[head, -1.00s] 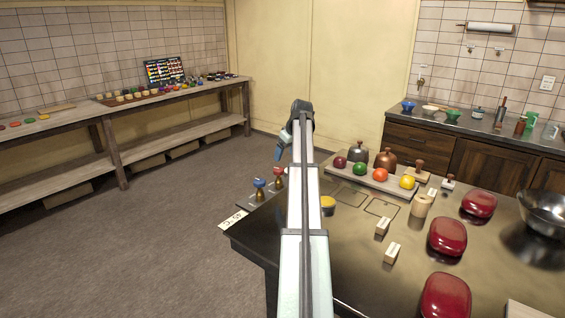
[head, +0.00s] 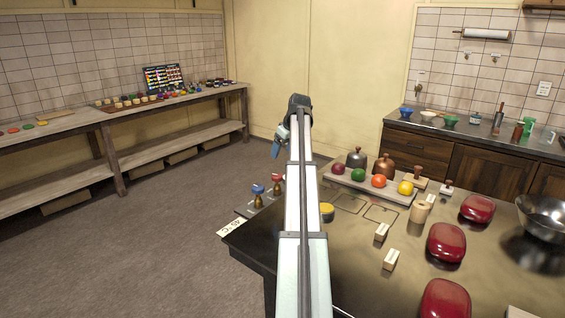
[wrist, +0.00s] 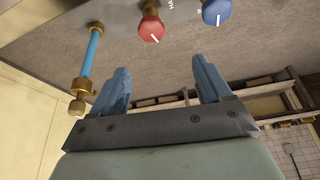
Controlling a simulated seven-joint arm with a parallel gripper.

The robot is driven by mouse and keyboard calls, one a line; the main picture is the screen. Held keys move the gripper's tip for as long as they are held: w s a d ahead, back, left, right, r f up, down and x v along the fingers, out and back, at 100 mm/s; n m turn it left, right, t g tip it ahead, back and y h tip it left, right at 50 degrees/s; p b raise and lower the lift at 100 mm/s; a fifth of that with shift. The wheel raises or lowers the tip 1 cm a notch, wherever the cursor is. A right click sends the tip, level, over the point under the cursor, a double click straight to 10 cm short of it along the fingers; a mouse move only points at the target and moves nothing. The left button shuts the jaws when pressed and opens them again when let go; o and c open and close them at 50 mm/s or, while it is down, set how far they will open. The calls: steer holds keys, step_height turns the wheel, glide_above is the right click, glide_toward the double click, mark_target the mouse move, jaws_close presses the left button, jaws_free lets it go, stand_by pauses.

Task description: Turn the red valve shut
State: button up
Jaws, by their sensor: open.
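The red valve (head: 276,179) stands at the table's far left corner, with the blue valve (head: 258,191) just left of it. In the wrist view the red valve (wrist: 151,28) shows a round red knob with a white mark, and the blue valve (wrist: 217,12) is to its right. My gripper (head: 277,148) is above the valves in the head view, its blue fingers pointing down. In the wrist view my gripper (wrist: 160,68) is open and empty, and the red knob lies beyond the gap between the fingertips, apart from them.
A blue rod with brass fittings (wrist: 92,55) is left of the fingers in the wrist view. On the table are a yellow-topped piece (head: 327,211), a tray of coloured balls (head: 340,183) and several red lidded boxes (head: 446,242). A card (head: 232,226) lies at the left edge.

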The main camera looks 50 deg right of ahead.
glide_above(277, 175)
steer(key=w+a, duration=0.2)
steer(key=w+d+r+g, duration=0.1)
steer(key=d+g, duration=0.1)
steer(key=s+f+m+g, duration=0.1)
steer(key=f, duration=0.3)
steer(key=s+f+m, duration=0.1)
steer(key=f+m, duration=0.1)
steer(key=f, duration=0.3)
steer(key=s+f+m+g, duration=0.1)
steer(key=f, duration=0.3)
steer(key=shift+d+f+m+g+y, duration=0.1)
steer(key=shift+f+m+g+y, duration=0.2)
steer(key=shift+f+m, duration=0.1)
steer(key=shift+c, duration=0.3)
steer(key=c, duration=1)
steer(key=shift+o, duration=0.2)
steer(key=shift+m, duration=1.5)
